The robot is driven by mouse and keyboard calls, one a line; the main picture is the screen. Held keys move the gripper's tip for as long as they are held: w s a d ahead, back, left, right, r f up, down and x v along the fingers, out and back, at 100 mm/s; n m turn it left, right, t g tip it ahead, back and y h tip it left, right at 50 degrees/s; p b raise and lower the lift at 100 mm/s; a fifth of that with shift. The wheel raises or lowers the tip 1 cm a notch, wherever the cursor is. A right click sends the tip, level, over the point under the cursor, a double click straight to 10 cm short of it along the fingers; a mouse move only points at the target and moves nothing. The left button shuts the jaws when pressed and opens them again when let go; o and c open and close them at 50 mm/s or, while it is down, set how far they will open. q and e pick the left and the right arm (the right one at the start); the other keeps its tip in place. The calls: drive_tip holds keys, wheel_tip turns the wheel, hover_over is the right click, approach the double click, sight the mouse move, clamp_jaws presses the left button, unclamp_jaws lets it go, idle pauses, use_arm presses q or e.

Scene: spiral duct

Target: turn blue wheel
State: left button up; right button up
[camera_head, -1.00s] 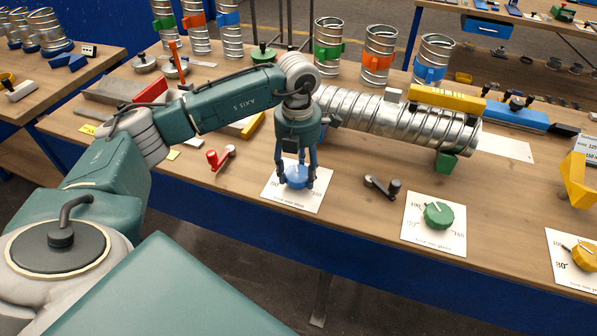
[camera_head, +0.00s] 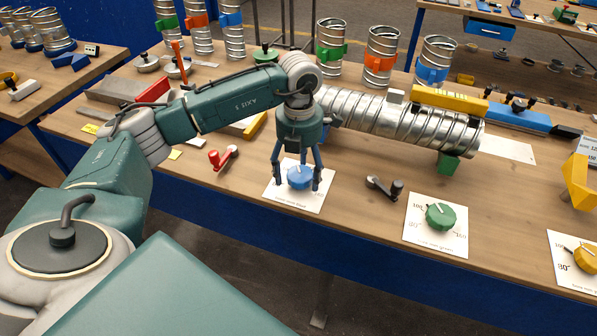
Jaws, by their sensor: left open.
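The blue wheel (camera_head: 300,177) is a round knob with a pale pointer line, sitting on a white printed card (camera_head: 311,204) on the workbench. My left gripper (camera_head: 298,184) is directly above and around the wheel, pointing down. Its fingers are spread, one on each side of the wheel, with a visible gap between each finger and the wheel. Part of the card's print is hidden by the fingers. My right gripper is not in view.
A green wheel (camera_head: 440,216) and a yellow wheel (camera_head: 586,257) sit on cards to the right. A black-handled crank (camera_head: 384,187) and a red crank (camera_head: 223,158) lie nearby. The spiral duct (camera_head: 370,115) lies behind my gripper.

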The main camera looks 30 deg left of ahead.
sight(298, 175)
use_arm(q)
wheel_tip(298, 175, up, 12)
idle(0.4)
drive_tip(key=shift+s+f, duration=0.15)
drive_tip(key=shift+f, duration=0.05)
